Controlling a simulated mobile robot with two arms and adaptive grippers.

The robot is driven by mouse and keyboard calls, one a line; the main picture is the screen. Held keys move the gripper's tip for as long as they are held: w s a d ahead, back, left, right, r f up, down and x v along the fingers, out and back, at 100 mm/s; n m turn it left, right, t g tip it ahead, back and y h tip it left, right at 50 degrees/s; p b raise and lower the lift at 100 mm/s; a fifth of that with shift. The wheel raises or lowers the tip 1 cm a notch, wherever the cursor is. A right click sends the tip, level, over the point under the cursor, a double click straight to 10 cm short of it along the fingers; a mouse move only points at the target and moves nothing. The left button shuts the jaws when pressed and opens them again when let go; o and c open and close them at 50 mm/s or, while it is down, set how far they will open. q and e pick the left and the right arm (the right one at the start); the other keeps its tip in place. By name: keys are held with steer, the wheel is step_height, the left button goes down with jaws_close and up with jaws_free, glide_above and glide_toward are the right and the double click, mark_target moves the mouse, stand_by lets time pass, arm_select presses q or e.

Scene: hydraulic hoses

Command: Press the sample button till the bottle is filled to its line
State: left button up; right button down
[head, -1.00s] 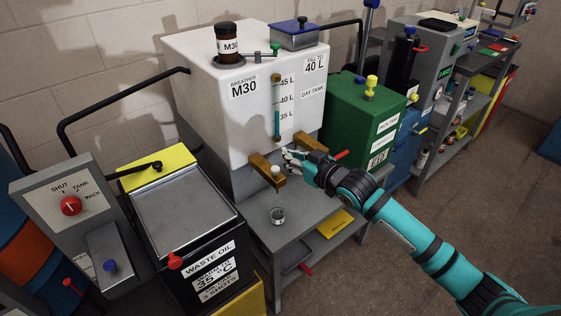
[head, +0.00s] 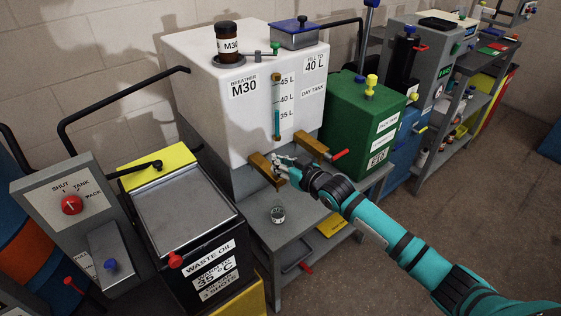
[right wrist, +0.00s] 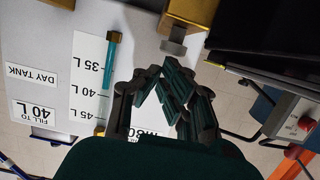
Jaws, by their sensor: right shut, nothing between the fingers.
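In the head view this block (head: 266,170) juts from the front of the white day tank (head: 205,115), and my fingers mostly cover the button. My right gripper (head: 279,166) is shut and empty, its fingertips right at the button. I cannot tell whether they touch it. The small clear bottle (head: 278,212) stands upright on the grey stand below the block. Its line and fill level are too small to read.
A second brass block (head: 312,146) with a red lever (head: 340,154) is to the right. A green box (head: 370,115) stands beside the tank. The waste oil bin (head: 185,215) is at the left. A sight gauge (head: 277,110) is on the tank front.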

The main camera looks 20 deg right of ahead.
steer(key=shift+f, duration=0.85)
step_height(320, 180, up, 4)
steer(key=p, duration=0.3)
steer(key=shift+w+r+p, duration=0.1)
steer(key=shift+r+p, duration=0.05)
steer(key=shift+p, duration=0.25)
steer(key=v, duration=1)
steer(key=shift+b, duration=0.35)
